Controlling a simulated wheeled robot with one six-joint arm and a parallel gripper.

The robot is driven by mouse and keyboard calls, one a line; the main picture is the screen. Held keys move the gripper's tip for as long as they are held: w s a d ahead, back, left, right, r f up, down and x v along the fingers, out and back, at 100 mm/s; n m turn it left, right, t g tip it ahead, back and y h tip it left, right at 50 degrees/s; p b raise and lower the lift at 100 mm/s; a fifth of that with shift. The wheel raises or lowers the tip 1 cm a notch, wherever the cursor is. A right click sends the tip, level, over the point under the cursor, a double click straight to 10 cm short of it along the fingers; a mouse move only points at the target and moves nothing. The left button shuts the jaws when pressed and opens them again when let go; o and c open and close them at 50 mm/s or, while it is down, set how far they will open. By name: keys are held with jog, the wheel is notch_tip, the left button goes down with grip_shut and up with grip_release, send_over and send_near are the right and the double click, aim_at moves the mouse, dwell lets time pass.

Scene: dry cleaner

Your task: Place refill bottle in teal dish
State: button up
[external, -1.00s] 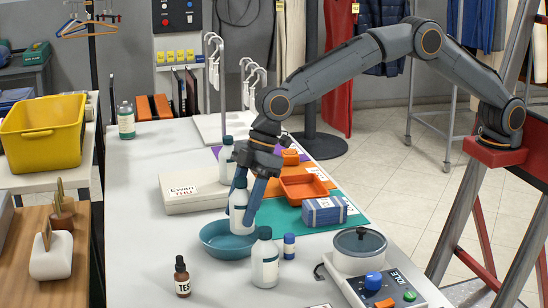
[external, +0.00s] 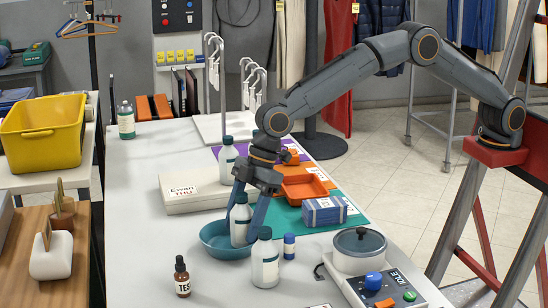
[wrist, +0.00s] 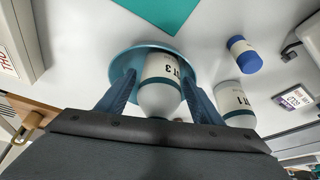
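A white refill bottle (external: 240,221) with a dark cap and label stands in the teal dish (external: 211,247). In the wrist view the same bottle (wrist: 160,88) shows a "3" on its label, and the dish (wrist: 124,62) spreads around it. My gripper (external: 242,226) points down over the dish with one finger on each side of the bottle. In the wrist view my gripper (wrist: 160,80) seems open, with slim gaps between fingertips and bottle. The bottle's base is partly hidden by the dish rim.
A similar bottle (external: 265,260) stands just right of the dish, close to my gripper. A blue-capped vial (external: 289,246), a brown dropper bottle (external: 182,277), a blue bundle (external: 324,212) and an orange tray (external: 304,188) are nearby. Another bottle (external: 228,158) stands behind.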

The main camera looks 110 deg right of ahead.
jog(key=shift+r, duration=0.1)
jog(key=shift+r, duration=0.25)
jog(key=b+v, duration=0.2)
jog(key=v, duration=1)
jog(key=s+d+f+m, duration=0.1)
jog(key=s+d, duration=0.1)
jog(key=s, duration=0.5)
jog(key=s+d+f+m+g, duration=0.1)
jog(key=s+d+f, duration=0.1)
jog(key=s, duration=0.6)
jog(key=s+d+f+m+g+h, duration=0.1)
jog(key=s+d, duration=0.1)
jog(key=s, duration=0.6)
jog(key=shift+s+d+f, duration=0.15)
jog(key=shift+f, duration=0.2)
jog(key=s+d+f+m+g, duration=0.1)
jog(key=s+f, duration=0.2)
jog(key=s, duration=0.9)
jog(key=s+d+f+m+g, duration=0.1)
jog(key=s+d+f, duration=0.1)
jog(key=s, duration=1.1)
jog(key=shift+s+f+h, duration=0.2)
jog(key=shift+f+h, duration=0.2)
jog(key=shift+f, duration=0.25)
jog(key=shift+a+p, duration=0.1)
jog(key=shift+p, duration=0.25)
jog(key=shift+a+r+p, duration=0.3)
jog(key=shift+a+p, duration=0.15)
jog(key=shift+a, duration=0.15)
